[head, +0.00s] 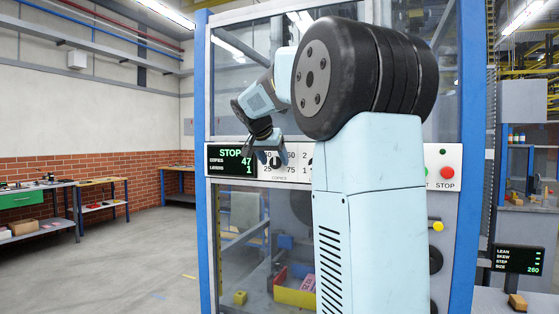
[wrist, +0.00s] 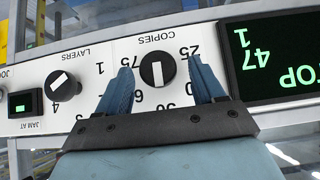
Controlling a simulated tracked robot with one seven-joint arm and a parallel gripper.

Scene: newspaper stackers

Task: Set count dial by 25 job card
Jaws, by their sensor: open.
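The copies dial (wrist: 157,70) is a round black knob with a white pointer bar on a white panel. In the head view my gripper (head: 268,152) is at the panel and hides much of the dial. The display (head: 230,160) reads STOP, copies 47, layers 1. I see no job card.
A red stop button (head: 448,150) is at the panel's right. A second display (head: 518,259) is at lower right. Floor at left is clear before the benches.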

